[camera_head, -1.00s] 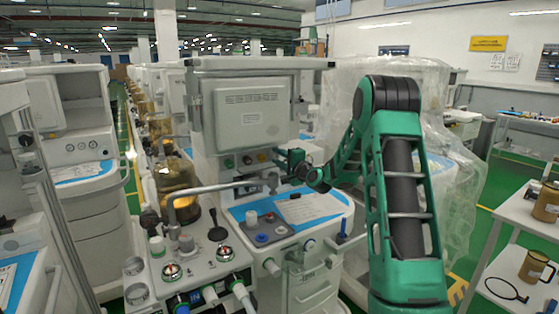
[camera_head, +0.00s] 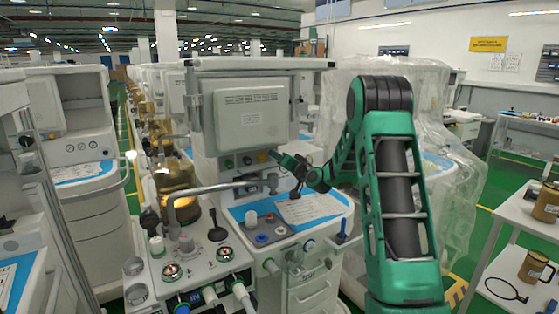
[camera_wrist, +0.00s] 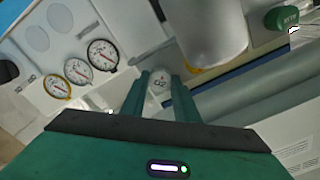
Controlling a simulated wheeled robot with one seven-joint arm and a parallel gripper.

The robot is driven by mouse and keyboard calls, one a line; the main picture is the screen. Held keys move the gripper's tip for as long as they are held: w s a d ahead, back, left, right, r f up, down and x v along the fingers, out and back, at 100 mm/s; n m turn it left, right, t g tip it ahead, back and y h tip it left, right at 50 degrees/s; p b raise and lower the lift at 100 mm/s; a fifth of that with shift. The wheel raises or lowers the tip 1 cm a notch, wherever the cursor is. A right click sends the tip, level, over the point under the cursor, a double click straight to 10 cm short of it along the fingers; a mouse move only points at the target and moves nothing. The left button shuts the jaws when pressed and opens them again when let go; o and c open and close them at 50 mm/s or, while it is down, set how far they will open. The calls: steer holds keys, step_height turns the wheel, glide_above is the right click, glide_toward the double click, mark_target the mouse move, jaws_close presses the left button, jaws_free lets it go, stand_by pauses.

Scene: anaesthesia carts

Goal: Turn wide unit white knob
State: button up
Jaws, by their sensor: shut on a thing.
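The white knob (camera_wrist: 160,84), marked O2, sits between the two green fingers of my gripper (camera_wrist: 161,80) in the wrist view. The fingers are shut on it from both sides and hide its flanks. In the head view my gripper (camera_head: 279,158) reaches the control panel under the big screen housing of the middle anaesthesia unit (camera_head: 250,113). The knob cannot be made out there, as the gripper covers that spot.
Several round gauges (camera_wrist: 78,70) lie left of the fingers in the wrist view. A white cylinder (camera_wrist: 210,30) and a green knob (camera_wrist: 283,18) are close on the right. A grey rail (camera_head: 225,187) runs in front of the panel. A plastic-wrapped unit (camera_head: 455,150) stands behind my arm.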

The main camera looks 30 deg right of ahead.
steer(key=n, duration=2.1)
steer(key=shift+a+f, duration=0.15)
steer(key=shift+f, duration=0.2)
steer(key=shift+n, duration=0.5)
steer(key=o, duration=1.1)
steer(key=shift+r, duration=0.1)
steer(key=shift+s, duration=0.1)
